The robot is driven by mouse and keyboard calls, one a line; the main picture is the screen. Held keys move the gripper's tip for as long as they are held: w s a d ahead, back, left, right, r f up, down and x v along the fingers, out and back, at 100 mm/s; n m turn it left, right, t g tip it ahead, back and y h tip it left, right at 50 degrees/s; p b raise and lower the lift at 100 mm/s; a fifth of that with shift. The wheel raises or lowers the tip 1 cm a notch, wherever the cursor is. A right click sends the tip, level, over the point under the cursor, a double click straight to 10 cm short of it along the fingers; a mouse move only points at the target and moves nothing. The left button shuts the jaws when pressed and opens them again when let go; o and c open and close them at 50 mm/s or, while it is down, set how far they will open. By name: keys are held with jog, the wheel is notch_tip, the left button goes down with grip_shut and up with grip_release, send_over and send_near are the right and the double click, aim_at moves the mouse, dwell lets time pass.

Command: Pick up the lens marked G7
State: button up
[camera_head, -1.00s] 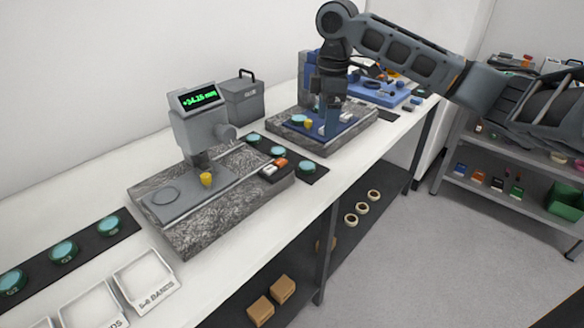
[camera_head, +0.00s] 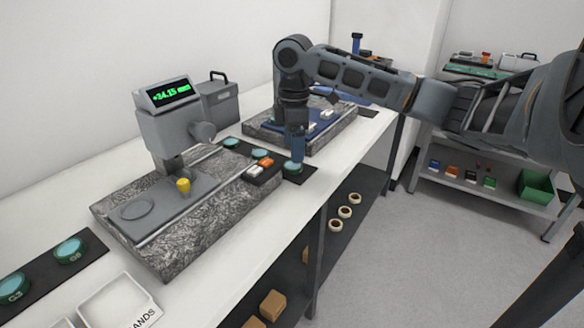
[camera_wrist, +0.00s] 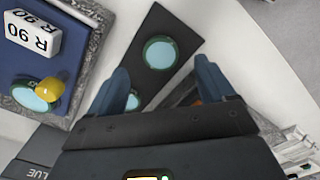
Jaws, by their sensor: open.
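Several round teal lenses in dark green rims lie on a black strip beside the near granite base. The one at its front end (camera_head: 292,168) is directly under my gripper (camera_head: 295,162), which points down. In the wrist view one lens (camera_wrist: 160,52) lies on the strip (camera_wrist: 176,24) just ahead of my open, empty gripper (camera_wrist: 163,75). Another lens (camera_wrist: 133,101) is partly hidden by the left finger. No label on these lenses is readable, so I cannot tell which is G7. On the front-left strip, lenses marked G3 (camera_head: 13,287) and apparently G5 (camera_head: 69,250) lie.
A grey gauge with a green display (camera_head: 170,93) stands on the near granite base (camera_head: 190,235). A second granite base with a blue top (camera_head: 325,127) stands behind my gripper. In the wrist view it carries a white R 90 block (camera_wrist: 33,33) and a yellow knob (camera_wrist: 49,89).

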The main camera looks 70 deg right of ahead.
aim_at(293, 166)
jog(key=shift+a+f, duration=0.1)
jog(key=shift+f, duration=2.25)
jog(key=shift+c, duration=0.4)
jog(key=c, duration=1.1)
